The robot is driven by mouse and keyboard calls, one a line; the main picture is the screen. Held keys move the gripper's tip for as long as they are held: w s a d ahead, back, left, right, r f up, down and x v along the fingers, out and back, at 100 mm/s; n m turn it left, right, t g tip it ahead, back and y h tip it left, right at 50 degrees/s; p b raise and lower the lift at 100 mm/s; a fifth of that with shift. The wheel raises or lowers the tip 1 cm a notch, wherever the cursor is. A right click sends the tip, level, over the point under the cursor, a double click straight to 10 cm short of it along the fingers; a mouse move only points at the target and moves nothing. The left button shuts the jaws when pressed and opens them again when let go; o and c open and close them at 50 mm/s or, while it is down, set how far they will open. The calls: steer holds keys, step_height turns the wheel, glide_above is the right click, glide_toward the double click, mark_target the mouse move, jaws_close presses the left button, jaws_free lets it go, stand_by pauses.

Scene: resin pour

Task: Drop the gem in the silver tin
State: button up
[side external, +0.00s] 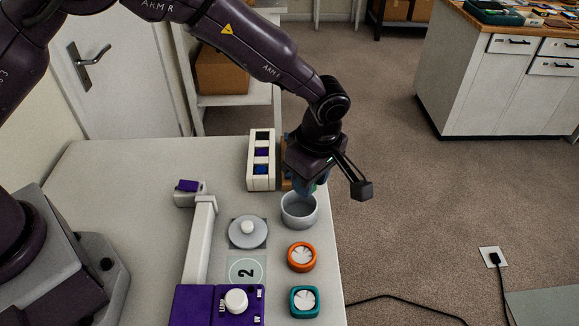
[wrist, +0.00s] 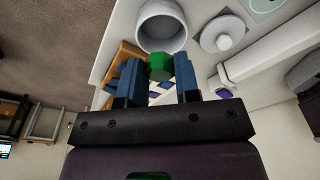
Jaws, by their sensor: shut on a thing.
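The silver tin (side external: 299,221) stands open on the white table near its right edge. Its bare inside shows in the side view, and it is at the top of the wrist view (wrist: 181,36). My gripper (side external: 307,188) is just behind and above the tin's far rim in the side view. In the wrist view the blue fingers of my gripper (wrist: 159,75) are shut on a green faceted gem (wrist: 160,66). The gem sits at the fingertips, close to the tin's rim in that view. In the side view the fingers mostly hide the gem.
A grey lid with a knob (side external: 248,230) lies left of the tin. Orange (side external: 302,257) and teal (side external: 304,301) round containers stand in front. A white rack with coloured pieces (side external: 261,180) stands behind. A white arm-like bar (side external: 200,245) and purple device (side external: 200,305) are at left.

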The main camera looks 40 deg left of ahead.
steer(key=shift+f, duration=2.95)
steer(key=o, duration=1)
steer(key=shift+c, duration=0.2)
steer(key=shift+r, duration=0.1)
step_height(320, 180, up, 13)
steer(key=d, duration=0.1)
steer(key=shift+d, duration=0.25)
